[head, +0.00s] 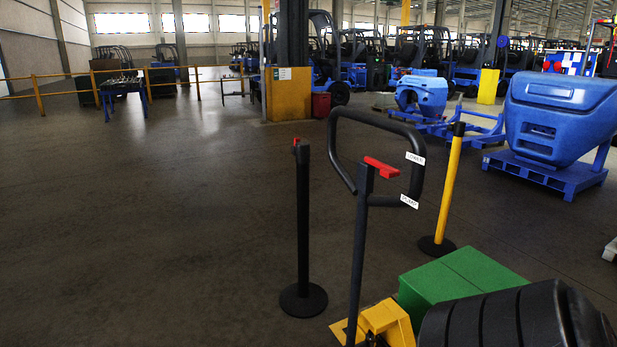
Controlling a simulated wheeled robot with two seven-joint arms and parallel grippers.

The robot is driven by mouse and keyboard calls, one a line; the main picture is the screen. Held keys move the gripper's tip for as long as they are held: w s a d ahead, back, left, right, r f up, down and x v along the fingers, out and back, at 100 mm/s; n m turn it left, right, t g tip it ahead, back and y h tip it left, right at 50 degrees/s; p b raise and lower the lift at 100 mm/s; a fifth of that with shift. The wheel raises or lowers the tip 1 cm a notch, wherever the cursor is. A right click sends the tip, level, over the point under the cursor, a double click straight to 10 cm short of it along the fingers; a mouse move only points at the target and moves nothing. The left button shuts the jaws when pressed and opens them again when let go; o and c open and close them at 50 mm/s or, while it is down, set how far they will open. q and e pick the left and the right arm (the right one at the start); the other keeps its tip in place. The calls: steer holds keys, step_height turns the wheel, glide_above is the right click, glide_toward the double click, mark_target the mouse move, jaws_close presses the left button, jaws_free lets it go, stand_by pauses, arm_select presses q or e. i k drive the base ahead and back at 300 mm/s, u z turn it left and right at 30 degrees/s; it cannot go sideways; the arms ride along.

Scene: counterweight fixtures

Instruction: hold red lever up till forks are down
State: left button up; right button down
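The red lever (381,167) sits at the top of a black upright post, inside the black loop handle (345,113) of a pallet truck. The loop carries two small white labels on its right side; one seems to read LOWER. The yellow pallet truck body (390,322) shows at the bottom edge. Its forks cannot be seen, so their height cannot be told. Neither of my grippers is in view, and nothing touches the lever or the loop.
A green block (455,280) and a dark ribbed object (500,322) fill the lower right. A black post (303,230) stands left of the handle, a yellow post (449,190) right of it. A blue counterweight (560,115) rests on a blue pallet (540,172). Floor at left is clear.

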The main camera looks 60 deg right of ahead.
mark_target(387, 171)
steer(key=z, duration=0.6)
steer(key=i, duration=1.2)
steer(key=z, duration=1.4)
steer(key=i, duration=0.3)
steer(key=z, duration=0.3)
